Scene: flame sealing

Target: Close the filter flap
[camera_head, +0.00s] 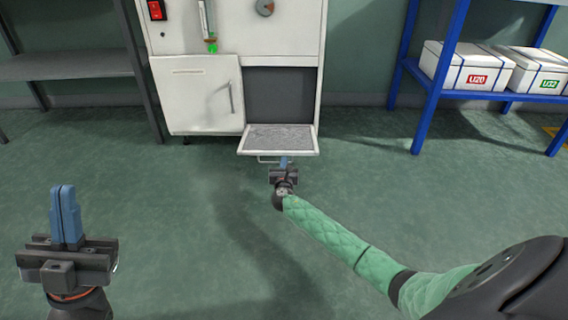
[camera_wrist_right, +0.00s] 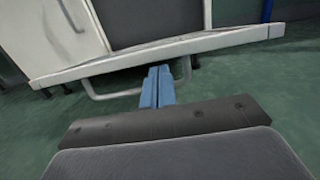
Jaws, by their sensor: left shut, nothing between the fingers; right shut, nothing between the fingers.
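The filter flap (camera_head: 279,139) is a white-edged panel with a grey filter surface on top. It is folded down and open at the bottom of the cabinet. A thin wire handle (camera_head: 267,160) hangs under its front edge. In the right wrist view the handle (camera_wrist_right: 112,96) shows below the flap's edge (camera_wrist_right: 160,55). My right gripper (camera_head: 283,161) is shut and empty, with its blue fingertips (camera_wrist_right: 158,86) at the handle, just below the flap's edge. I cannot tell whether they touch. My left gripper (camera_head: 66,216) is shut and empty, away at the lower left.
The white cabinet (camera_head: 287,40) has a dark opening (camera_head: 280,95) above the flap. A white door (camera_head: 200,95) with a handle is left of it. A grey shelf (camera_head: 70,66) stands left; a blue rack (camera_head: 440,75) with white boxes stands right. The green floor in front is clear.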

